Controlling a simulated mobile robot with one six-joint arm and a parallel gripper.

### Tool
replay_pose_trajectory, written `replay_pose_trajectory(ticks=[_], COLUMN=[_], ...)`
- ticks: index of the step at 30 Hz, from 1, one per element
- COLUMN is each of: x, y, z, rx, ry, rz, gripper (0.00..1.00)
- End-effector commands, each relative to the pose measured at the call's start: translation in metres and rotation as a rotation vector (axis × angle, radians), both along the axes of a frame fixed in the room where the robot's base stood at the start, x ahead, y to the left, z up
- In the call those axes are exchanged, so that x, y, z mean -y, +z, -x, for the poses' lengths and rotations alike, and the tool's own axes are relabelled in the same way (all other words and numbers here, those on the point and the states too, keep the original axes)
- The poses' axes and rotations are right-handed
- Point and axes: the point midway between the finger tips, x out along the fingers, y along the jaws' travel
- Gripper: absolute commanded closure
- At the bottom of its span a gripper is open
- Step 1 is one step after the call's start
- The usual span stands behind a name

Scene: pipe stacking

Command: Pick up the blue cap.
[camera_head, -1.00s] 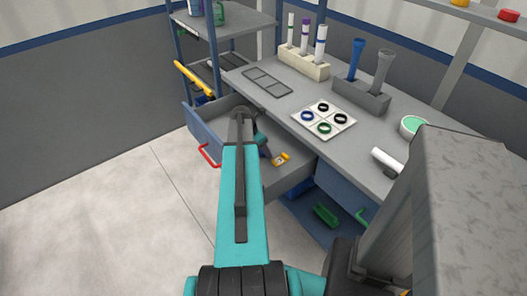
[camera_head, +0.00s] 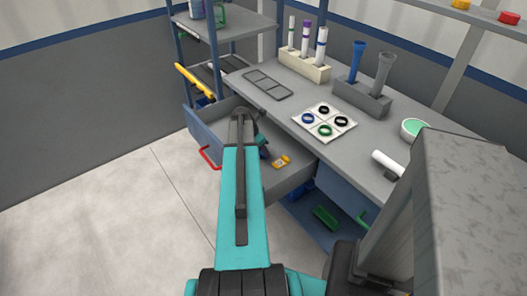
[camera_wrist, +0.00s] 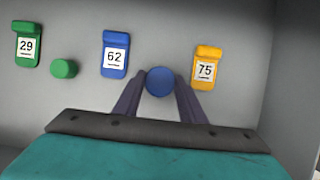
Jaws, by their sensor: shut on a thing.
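The blue cap (camera_wrist: 160,82) is round and sits between the two dark fingers of my gripper (camera_wrist: 161,88) in the wrist view. The fingers touch it on both sides, and my gripper is shut on it. Below it in the wrist view is the floor of the open grey drawer (camera_head: 222,122); I cannot tell whether the cap still touches that floor. In the head view my own arm hides the cap and the fingers.
In the drawer, a blue tag "62" (camera_wrist: 115,54) lies left of the cap and an orange tag "75" (camera_wrist: 207,68) right. A green cap (camera_wrist: 64,68) and green tag "29" (camera_wrist: 28,45) lie farther left. The desk (camera_head: 300,92) overhangs the drawer's right side.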

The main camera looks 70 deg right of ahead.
Motion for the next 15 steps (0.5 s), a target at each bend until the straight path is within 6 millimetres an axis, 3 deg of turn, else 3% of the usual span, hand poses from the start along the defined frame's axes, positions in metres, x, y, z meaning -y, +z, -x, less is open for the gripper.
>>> replay_pose_trajectory(ticks=[15], x=[0.0], y=[0.06], z=[0.0], rx=[0.001], ry=[0.0], rz=[0.002], gripper=[0.84])
